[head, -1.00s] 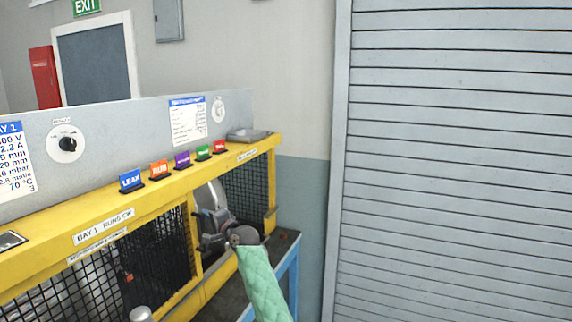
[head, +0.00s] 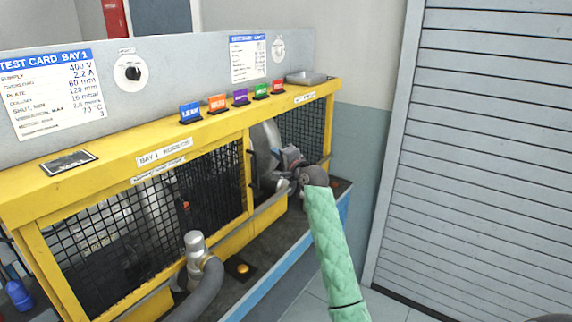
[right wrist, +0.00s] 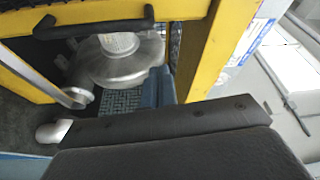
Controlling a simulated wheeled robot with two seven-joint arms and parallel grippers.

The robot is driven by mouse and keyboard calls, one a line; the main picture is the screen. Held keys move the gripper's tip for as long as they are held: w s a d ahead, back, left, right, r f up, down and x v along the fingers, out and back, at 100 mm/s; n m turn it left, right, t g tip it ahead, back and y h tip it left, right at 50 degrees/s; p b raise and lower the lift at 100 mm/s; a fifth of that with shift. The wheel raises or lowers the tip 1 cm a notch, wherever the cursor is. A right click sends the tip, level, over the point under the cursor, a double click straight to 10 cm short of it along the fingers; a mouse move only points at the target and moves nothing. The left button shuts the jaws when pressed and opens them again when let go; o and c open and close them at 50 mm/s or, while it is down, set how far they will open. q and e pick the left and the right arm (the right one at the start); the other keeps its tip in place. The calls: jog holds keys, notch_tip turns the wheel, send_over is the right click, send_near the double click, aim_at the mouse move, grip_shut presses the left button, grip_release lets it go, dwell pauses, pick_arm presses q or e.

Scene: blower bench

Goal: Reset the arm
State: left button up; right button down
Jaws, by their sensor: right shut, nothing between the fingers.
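My right arm, in a green quilted sleeve, reaches up from the lower middle of the head view. My right gripper (head: 284,160) is at the open gap in the yellow guard frame (head: 160,146), in front of a rounded silver casing (head: 264,140). Its fingers are small and partly hidden there. In the right wrist view the blue-grey fingers (right wrist: 158,88) are together and empty, beside the round metal housing (right wrist: 117,62). Whether they touch it, I cannot tell. My left gripper is not in view.
Black mesh panels (head: 110,250) flank the gap. Coloured tags (head: 240,97) line the yellow ledge. A grey shutter (head: 480,170) and open floor (head: 310,300) lie to the right.

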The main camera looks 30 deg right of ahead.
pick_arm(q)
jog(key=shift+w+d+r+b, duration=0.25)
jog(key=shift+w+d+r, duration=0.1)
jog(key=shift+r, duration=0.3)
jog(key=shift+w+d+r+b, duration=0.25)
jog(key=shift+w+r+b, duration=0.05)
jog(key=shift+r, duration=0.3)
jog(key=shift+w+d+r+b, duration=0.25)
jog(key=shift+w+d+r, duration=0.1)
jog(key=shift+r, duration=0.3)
pick_arm(e)
jog(key=shift+s+d+f, duration=0.15)
jog(key=shift+s+d, duration=0.05)
jog(key=shift+s, duration=1.05)
jog(key=shift+s+d+f, duration=0.1)
jog(key=shift+s+d, duration=0.1)
jog(key=shift+s, duration=1)
